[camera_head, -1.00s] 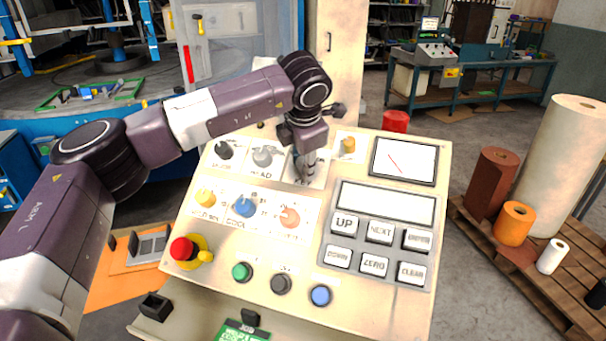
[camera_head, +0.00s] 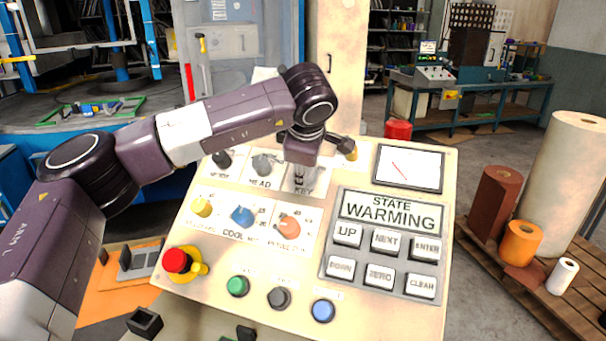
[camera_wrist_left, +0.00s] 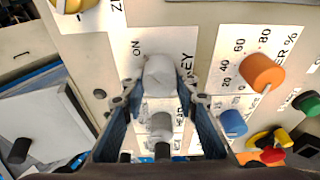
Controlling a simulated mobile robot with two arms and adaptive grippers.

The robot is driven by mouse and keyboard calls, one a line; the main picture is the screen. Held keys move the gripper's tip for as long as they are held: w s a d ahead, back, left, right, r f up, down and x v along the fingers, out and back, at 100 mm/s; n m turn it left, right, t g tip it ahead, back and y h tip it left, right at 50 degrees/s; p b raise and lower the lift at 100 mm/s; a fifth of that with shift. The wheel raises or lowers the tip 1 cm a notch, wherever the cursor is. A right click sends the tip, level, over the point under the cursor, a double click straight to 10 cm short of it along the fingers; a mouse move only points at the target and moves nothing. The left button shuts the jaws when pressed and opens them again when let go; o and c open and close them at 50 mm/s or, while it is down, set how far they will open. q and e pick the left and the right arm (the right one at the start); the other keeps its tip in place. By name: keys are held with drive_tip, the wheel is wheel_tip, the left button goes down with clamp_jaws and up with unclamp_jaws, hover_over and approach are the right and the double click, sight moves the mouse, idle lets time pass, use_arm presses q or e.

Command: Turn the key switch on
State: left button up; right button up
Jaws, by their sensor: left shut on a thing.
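The key switch sits in the upper middle of the tilted cream panel (camera_head: 300,255), on a white plate lettered KEY (camera_head: 303,191). In the left wrist view its grey knob (camera_wrist_left: 160,74) lies between my two blue fingers, with ON printed beside it. My left gripper (camera_wrist_left: 157,90) is shut on this knob. In the head view my left gripper (camera_head: 302,178) reaches down onto the plate, and the wrist hides most of the switch. The panel display (camera_head: 391,211) reads STATE WARMING. My right gripper is not in view.
The grey HEAD knob (camera_head: 264,165) is just left of the key plate. The orange knob (camera_head: 288,227) and blue knob (camera_head: 242,216) are below. A yellow knob (camera_head: 351,151) is close on the right. A red emergency button (camera_head: 177,260) is at lower left.

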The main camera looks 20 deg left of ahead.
use_arm(q)
drive_tip(key=shift+o, duration=0.2)
idle(0.4)
drive_tip(key=o, duration=1.1)
drive_tip(key=shift+d+r, duration=0.1)
drive_tip(key=v, duration=1.2)
